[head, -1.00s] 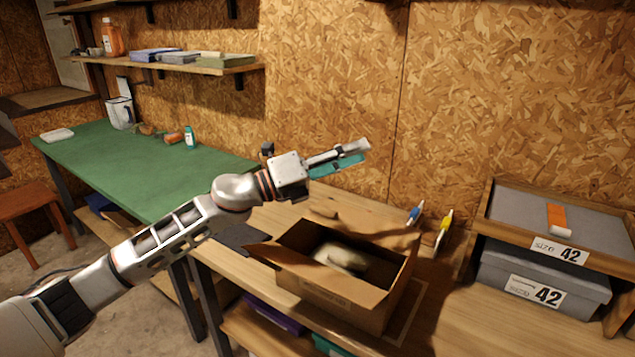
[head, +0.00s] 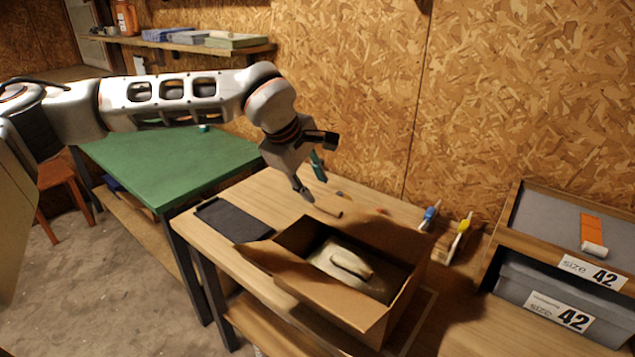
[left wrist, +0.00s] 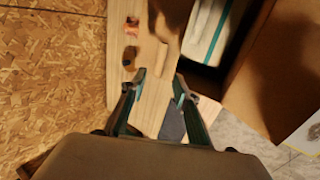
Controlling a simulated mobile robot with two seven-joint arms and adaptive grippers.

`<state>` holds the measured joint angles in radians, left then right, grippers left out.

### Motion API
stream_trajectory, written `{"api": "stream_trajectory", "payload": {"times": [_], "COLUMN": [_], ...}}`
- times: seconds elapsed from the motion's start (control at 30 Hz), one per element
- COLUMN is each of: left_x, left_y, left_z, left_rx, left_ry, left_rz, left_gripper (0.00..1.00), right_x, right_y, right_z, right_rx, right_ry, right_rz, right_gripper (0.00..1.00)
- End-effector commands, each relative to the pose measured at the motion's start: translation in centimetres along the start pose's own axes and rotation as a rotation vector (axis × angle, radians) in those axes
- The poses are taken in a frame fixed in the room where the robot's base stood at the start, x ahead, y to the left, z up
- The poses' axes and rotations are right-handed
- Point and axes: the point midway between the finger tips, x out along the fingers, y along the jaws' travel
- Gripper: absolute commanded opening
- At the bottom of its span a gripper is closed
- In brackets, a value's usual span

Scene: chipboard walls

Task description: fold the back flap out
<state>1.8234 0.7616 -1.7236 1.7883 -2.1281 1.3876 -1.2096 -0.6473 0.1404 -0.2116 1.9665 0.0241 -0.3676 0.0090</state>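I cannot clearly make out the back flap's angle in the head view. My left gripper (head: 312,184) points down above the bench, behind the box's back left corner and apart from the box. In the left wrist view its fingers (left wrist: 160,86) are spread with nothing between them. The box (left wrist: 262,60) shows at the right there. My right gripper is not in view.
A dark mat (head: 233,219) lies left of the box. Grey size 42 boxes (head: 540,298) are at the right. The chipboard wall (head: 360,110) closes off the back.

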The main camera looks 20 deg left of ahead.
Motion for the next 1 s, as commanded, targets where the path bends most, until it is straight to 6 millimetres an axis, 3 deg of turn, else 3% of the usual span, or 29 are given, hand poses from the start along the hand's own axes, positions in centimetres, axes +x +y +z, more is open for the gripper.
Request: {"api": "stream_trajectory", "payload": {"times": [0.57,1.0], "left_x": [6.5,9.6], "left_y": [-0.3,-0.1], "left_z": [0.2,0.2], "left_rx": [-0.002,-0.002], "left_ry": [-0.006,-0.005], "left_rz": [-0.006,-0.002], "left_gripper": [0.31,0.31], "right_x": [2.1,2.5], "right_y": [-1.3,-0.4], "right_z": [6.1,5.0], "right_rx": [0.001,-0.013], "right_ry": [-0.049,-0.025], "right_rz": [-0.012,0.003], "right_gripper": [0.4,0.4]}}
